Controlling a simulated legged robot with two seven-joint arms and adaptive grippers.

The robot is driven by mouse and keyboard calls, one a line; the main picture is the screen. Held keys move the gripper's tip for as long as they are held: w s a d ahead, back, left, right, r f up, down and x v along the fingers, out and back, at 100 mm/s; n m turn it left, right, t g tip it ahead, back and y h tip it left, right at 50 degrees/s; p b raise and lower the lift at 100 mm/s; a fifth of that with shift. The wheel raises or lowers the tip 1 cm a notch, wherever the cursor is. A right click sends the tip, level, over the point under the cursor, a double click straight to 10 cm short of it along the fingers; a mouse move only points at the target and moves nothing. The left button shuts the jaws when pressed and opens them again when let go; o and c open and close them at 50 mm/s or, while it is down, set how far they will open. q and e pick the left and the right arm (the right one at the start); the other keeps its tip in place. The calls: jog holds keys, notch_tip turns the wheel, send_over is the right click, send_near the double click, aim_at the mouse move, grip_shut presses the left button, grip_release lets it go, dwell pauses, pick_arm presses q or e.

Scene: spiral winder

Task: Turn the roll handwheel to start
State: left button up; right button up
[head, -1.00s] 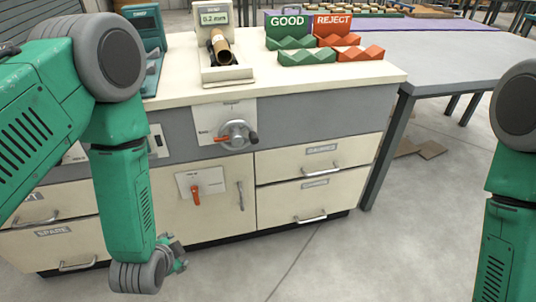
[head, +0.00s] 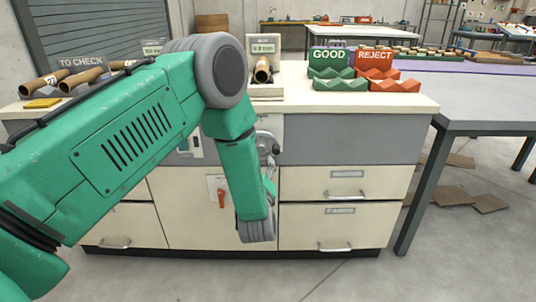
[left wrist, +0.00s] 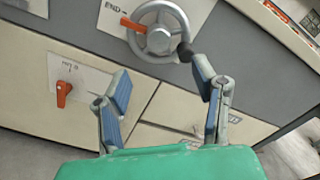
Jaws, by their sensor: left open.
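The grey metal handwheel (left wrist: 162,42) is on a white plate on the front of the cabinet. In the left wrist view it has an orange pointer on its left and a dark crank knob (left wrist: 186,51) at its lower right. In the head view the handwheel (head: 265,142) is partly hidden behind my left arm. My left gripper (left wrist: 162,82) is open and empty, its blue-padded fingers spread below the wheel. The right finger's tip appears close to the knob; I cannot tell whether they touch. In the head view the gripper (head: 271,186) is mostly hidden. My right gripper is out of view.
An orange lever (left wrist: 63,90) is on the door left of the wheel. Drawers with handles (head: 345,195) are on the right. The bench top (head: 370,103) holds green GOOD (head: 328,68) and red REJECT (head: 376,70) racks and a TO CHECK rack (head: 82,65).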

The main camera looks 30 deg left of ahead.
aim_at(262, 151)
pick_arm(q)
jog(key=b+x, duration=0.1)
jog(key=x, duration=0.2)
jog(key=b+x, duration=0.1)
jog(key=x, duration=0.2)
jog(key=b+x, duration=0.1)
jog(key=x, duration=0.3)
jog(key=shift+w+d, duration=0.15)
jog(key=shift+d, duration=0.15)
jog(key=shift+w+a, duration=0.15)
jog(key=shift+a+f, duration=0.2)
jog(key=shift+a, duration=0.75)
jog(key=c, duration=0.4)
jog(key=shift+d, duration=0.2)
jog(key=c, duration=0.6)
jog(key=shift+d, duration=0.45)
jog(key=shift+c, duration=0.6)
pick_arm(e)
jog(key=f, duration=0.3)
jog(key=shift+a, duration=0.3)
pick_arm(q)
jog(key=shift+a, duration=0.15)
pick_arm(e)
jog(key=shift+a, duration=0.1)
